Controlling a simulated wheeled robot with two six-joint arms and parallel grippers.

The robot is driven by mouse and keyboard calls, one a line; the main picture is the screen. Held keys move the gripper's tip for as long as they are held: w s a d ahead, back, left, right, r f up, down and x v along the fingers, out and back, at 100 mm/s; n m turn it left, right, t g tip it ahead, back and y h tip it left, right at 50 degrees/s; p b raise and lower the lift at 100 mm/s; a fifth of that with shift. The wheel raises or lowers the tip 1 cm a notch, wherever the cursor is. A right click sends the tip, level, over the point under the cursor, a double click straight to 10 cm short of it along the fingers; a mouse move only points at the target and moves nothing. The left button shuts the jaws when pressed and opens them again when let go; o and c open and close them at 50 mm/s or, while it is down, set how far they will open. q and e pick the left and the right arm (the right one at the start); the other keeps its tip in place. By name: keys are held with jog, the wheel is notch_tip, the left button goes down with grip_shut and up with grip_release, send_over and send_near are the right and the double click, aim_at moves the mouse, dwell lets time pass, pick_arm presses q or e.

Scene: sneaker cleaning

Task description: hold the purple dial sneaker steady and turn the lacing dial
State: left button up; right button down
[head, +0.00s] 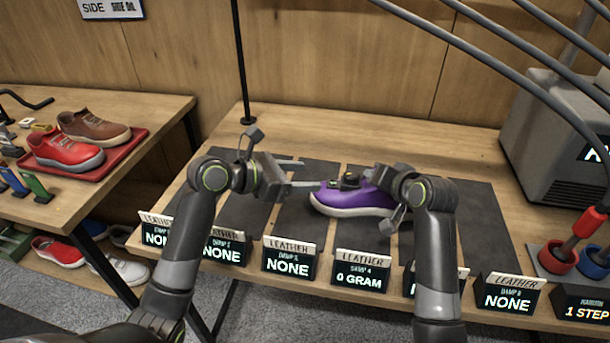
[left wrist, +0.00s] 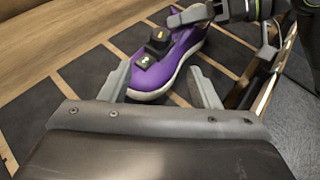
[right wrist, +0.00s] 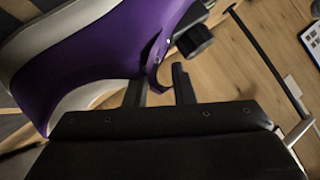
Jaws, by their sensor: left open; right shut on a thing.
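The purple sneaker (head: 350,199) with a white sole sits on a dark mat on the bench, its toe to the left. A black dial unit (head: 348,179) is on its top; the left wrist view shows two black blocks there, the upper (left wrist: 158,38) with an orange mark. My left gripper (head: 305,174) is open and empty at the toe side, its fingers pointing at the shoe. My right gripper (right wrist: 160,84) is shut on the sneaker's purple upper edge (right wrist: 153,75); in the head view my right arm hides this grip.
Small display signs (head: 288,262) line the bench's front edge. A grey machine (head: 555,130) stands at the right, with red and blue round holders (head: 557,258) before it. A side table holds a red tray (head: 112,152) with shoes. Dark mats left of the sneaker are bare.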

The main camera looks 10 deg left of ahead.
aim_at(346, 175)
pick_arm(q)
jog(key=x, duration=1.3)
jog(key=shift+d+r, duration=0.2)
jog(key=shift+r, duration=0.1)
jog(key=c, duration=1)
jog(key=shift+w+a+m+g+h, duration=0.1)
jog(key=shift+m+g+h, duration=0.5)
jog(key=shift+m+g, duration=0.1)
jog(key=o, duration=1)
